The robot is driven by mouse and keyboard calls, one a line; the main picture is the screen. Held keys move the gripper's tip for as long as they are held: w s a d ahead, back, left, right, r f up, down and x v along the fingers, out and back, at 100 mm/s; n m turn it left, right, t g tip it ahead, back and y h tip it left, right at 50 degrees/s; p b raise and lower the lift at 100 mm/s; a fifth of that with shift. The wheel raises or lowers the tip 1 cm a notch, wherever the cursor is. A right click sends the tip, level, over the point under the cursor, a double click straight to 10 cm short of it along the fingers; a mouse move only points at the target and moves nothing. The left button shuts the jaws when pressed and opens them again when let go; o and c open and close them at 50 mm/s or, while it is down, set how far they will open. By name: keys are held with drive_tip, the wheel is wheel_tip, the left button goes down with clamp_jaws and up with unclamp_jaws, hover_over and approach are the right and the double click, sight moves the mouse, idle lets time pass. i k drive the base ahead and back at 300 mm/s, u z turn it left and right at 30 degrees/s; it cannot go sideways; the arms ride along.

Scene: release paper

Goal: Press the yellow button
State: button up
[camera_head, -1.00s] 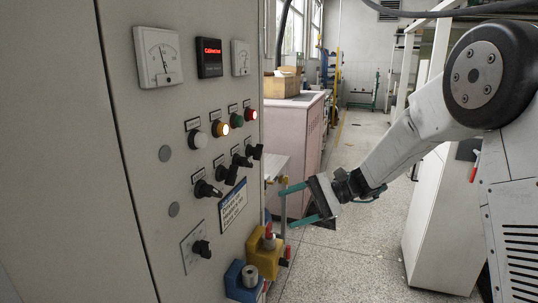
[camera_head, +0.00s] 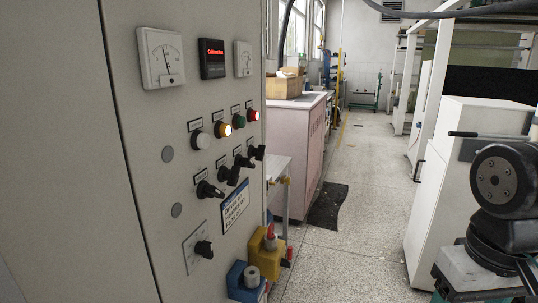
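The yellow button (camera_head: 222,130) is a round, lit, amber-yellow button on the grey control panel (camera_head: 130,200), in a slanted row of buttons. A white button (camera_head: 201,141) is to its left. Nothing covers the yellow button. Part of my arm, with a round black joint, shows at the lower right, well apart from the panel. I cannot make out my gripper's fingers in this view.
Black rotary switches (camera_head: 227,176) sit below the buttons, and gauges (camera_head: 160,57) are above. A yellow block (camera_head: 262,252) and a blue block (camera_head: 240,281) stand out at the panel's lower right. A pink cabinet (camera_head: 300,140) is behind. The floor (camera_head: 350,235) to the right is open.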

sight(224, 128)
drive_tip(key=z, duration=0.05)
drive_tip(key=k, duration=0.5)
drive_tip(key=z, duration=1.15)
drive_tip(key=i, duration=1.05)
drive_tip(key=u, duration=2.55)
